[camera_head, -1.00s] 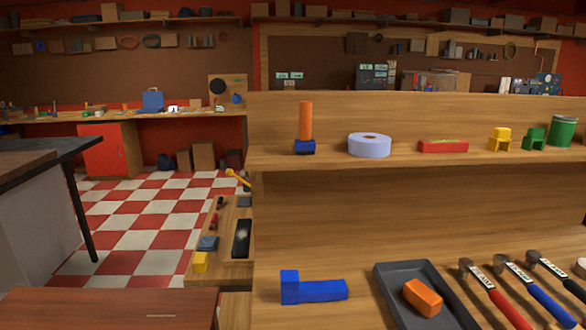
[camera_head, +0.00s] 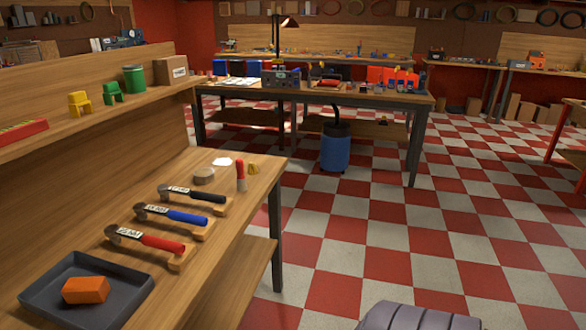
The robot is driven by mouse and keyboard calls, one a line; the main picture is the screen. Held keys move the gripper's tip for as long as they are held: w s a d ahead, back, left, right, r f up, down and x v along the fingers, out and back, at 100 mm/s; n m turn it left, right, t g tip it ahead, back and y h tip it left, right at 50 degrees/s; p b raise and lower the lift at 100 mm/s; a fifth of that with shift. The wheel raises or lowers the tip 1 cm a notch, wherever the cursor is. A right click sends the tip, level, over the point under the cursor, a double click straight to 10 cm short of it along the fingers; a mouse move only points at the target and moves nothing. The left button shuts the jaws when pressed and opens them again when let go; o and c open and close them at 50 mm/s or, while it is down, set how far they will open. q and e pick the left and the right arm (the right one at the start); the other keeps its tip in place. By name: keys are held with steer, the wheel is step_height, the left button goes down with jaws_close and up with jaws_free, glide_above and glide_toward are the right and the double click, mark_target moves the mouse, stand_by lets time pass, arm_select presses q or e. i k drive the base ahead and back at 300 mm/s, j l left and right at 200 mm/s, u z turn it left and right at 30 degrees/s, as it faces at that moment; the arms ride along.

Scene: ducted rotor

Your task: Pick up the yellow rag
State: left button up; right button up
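I cannot make out a yellow rag for certain. A small yellow item (camera_head: 253,168) lies at the far right corner of the near workbench (camera_head: 222,255), beside an upright red-and-white bottle or tube (camera_head: 241,176); it is too small to tell what it is. A yellow block-like piece (camera_head: 79,103) stands on the shelf at the left and looks rigid. Neither of my grippers is in view.
On the workbench are a dark tray (camera_head: 60,307) with an orange block (camera_head: 86,290) and several hammers, among them a red-handled one (camera_head: 150,240). Checkered floor (camera_head: 400,235) is open to the right. A blue bin (camera_head: 335,150) stands by the far table (camera_head: 380,97).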

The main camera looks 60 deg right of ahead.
mark_target(253, 170)
steer(key=z, duration=1.6)
steer(key=i+l, duration=0.1)
steer(key=l+u, duration=0.05)
steer(key=l, duration=0.05)
